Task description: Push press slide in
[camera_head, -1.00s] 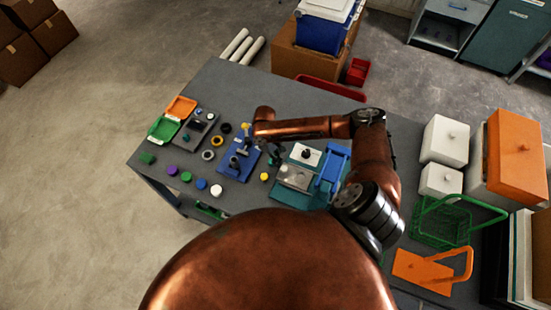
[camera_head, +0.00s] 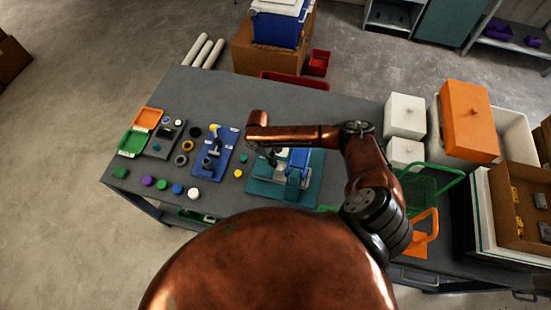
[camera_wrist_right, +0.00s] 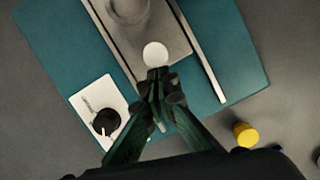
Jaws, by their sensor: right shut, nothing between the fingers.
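The press is a teal base (camera_head: 262,189) with a blue frame (camera_head: 298,168). In the right wrist view, a grey metal slide (camera_wrist_right: 168,38) lies along the teal base (camera_wrist_right: 225,45), with a round recess or disc at the top edge. A white round knob (camera_wrist_right: 155,54) is at its lower end. My right gripper (camera_wrist_right: 160,84) is shut and empty, its fingertips right at the knob; I cannot tell whether they touch. In the head view the right gripper (camera_head: 271,158) is over the left part of the press, partly hidden by my arm. My left gripper is not in view.
A white panel with a black knob (camera_wrist_right: 106,121) is beside the slide. A yellow cap (camera_wrist_right: 246,134) stands off the base. A blue fixture (camera_head: 213,155) is left of the press, with several coloured caps around it. A green basket (camera_head: 428,185) stands right.

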